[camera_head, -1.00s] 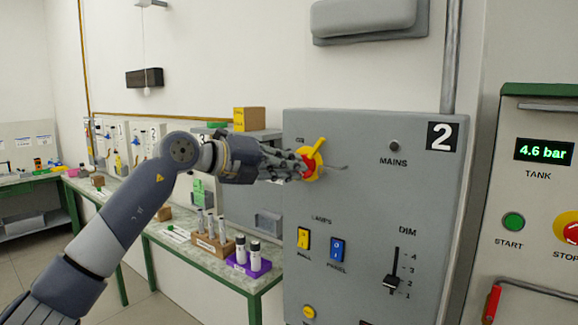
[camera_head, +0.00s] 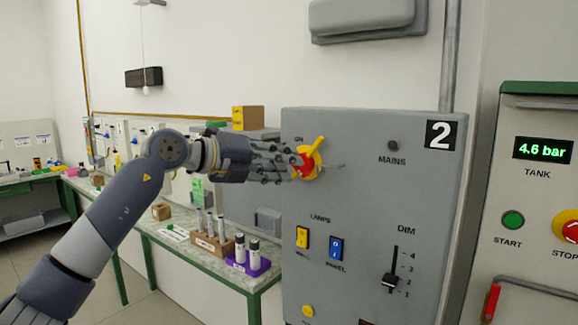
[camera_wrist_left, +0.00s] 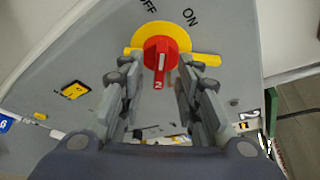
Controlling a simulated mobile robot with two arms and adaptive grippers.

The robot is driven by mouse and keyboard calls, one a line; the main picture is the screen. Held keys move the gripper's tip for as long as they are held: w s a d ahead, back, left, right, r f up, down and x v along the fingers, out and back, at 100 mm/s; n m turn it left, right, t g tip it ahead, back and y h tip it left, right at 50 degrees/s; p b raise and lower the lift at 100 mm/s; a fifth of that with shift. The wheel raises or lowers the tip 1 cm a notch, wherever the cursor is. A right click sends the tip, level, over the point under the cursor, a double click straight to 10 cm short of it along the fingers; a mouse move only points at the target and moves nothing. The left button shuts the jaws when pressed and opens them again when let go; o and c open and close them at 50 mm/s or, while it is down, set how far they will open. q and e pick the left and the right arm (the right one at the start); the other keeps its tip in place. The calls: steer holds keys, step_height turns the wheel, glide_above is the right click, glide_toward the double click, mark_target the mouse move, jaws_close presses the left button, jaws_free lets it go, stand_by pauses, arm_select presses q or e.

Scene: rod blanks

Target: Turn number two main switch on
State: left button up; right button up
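The main switch is a red knob (camera_head: 306,165) on a yellow plate (camera_head: 317,158), on the grey panel (camera_head: 370,190) marked 2. In the left wrist view the red knob (camera_wrist_left: 160,58) has a white line and a 2, with OFF at its upper left and ON at its upper right. My left gripper (camera_head: 290,162) is at the knob's left in the head view. In the wrist view its fingers (camera_wrist_left: 157,72) are spread on both sides of the knob, with gaps visible, so it is open. The MAINS lamp (camera_head: 393,145) looks dark. My right gripper is out of view.
Below the switch are a yellow lamp switch (camera_head: 302,237), a blue one (camera_head: 336,248) and a DIM slider (camera_head: 390,279). A tank panel (camera_head: 540,190) stands at the right. The bench at left holds a wooden rack (camera_head: 212,246) and a purple rack (camera_head: 249,264).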

arm_select(q)
steer(key=v, duration=1)
steer(key=shift+s, duration=0.15)
steer(key=shift+a, duration=0.1)
